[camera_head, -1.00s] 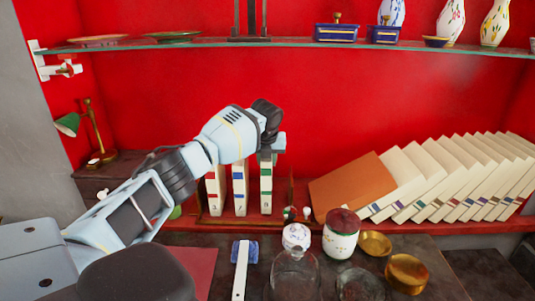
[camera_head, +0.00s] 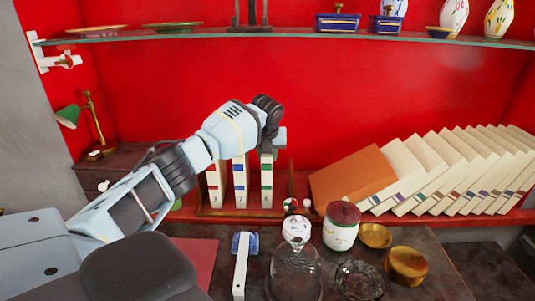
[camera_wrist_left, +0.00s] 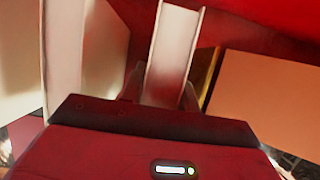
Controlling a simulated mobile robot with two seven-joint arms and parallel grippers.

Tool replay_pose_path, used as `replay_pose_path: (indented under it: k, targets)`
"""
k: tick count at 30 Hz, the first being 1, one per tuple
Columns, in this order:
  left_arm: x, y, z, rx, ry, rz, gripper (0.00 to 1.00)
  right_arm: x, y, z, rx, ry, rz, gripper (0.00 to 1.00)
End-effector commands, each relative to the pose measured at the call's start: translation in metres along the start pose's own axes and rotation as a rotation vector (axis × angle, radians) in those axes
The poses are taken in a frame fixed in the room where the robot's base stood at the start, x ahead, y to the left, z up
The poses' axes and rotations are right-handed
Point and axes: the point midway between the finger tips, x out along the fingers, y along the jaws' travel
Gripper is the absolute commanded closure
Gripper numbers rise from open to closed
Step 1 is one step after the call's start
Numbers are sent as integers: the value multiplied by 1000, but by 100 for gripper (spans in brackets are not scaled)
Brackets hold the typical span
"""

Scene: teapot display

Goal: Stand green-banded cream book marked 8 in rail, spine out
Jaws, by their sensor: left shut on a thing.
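The green-banded cream book (camera_head: 266,182) stands upright in the wooden rail (camera_head: 228,211), at the right end of a short row, with its banded spine facing me. Its number is too small to read. My left gripper (camera_head: 271,151) is shut on its upper end from above. In the left wrist view the book (camera_wrist_left: 174,48) is between the fingers of the left gripper (camera_wrist_left: 160,92). Left of it in the rail stand a blue-banded book (camera_head: 240,182) and a red-banded book (camera_head: 214,185), both upright. A gap separates the green-banded book from the blue-banded one. My right gripper is not in view.
An orange book (camera_head: 352,179) and several cream books (camera_head: 425,160) lean at the right. A glass dome (camera_head: 296,272), a lidded jar (camera_head: 341,226) and brass bowls (camera_head: 405,265) stand in front. A green lamp (camera_head: 69,116) is at the left. A glass shelf (camera_head: 280,38) runs above.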

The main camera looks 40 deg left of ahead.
Motion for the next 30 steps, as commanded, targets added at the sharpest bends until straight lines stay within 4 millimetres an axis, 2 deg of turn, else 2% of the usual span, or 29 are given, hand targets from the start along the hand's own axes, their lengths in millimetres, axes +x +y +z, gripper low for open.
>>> replay_pose_path:
  k: [9,10,15,16,24,30]
  targets:
    - [2,-1,0,-1,-3,-3,100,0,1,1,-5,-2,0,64]
    - [2,-1,0,-1,-4,-3,68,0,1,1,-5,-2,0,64]
    - [2,0,0,0,-3,-2,46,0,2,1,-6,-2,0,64]
    - [2,0,-1,0,-2,-2,44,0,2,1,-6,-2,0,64]
    - [3,0,-2,1,2,1,44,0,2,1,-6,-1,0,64]
    - [-20,0,0,1,-4,-3,44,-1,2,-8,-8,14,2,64]
